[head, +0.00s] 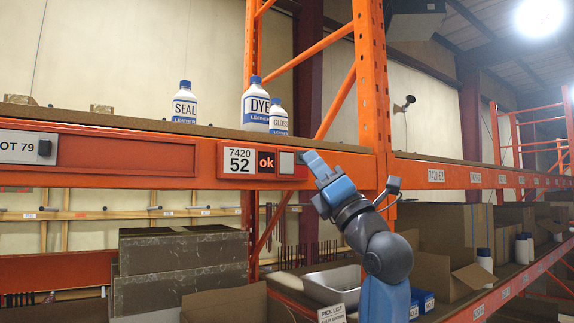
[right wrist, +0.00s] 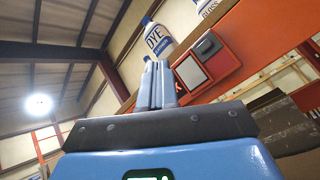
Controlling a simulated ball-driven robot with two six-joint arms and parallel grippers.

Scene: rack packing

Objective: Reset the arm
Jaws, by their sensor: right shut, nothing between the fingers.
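My right gripper (head: 309,157) is raised in front of the orange shelf beam, its fingertips just right of the display module marked 7420-52. In the right wrist view its fingers (right wrist: 157,84) are together with nothing between them. The module (head: 238,159) shows 52 and a lit "ok" (head: 267,161), with a pale square (head: 287,162) beside it. I cannot tell whether the fingertips touch the module. The module also shows in the right wrist view (right wrist: 190,72), right of the fingers. My left gripper is not in view.
White bottles labelled SEAL (head: 184,104), DYE (head: 256,106) and GLOSS (head: 278,118) stand on the upper shelf. Below are grey boxes (head: 183,270), a metal tray (head: 333,284) and open cartons (head: 455,277). An orange upright (head: 371,85) rises just behind my right arm.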

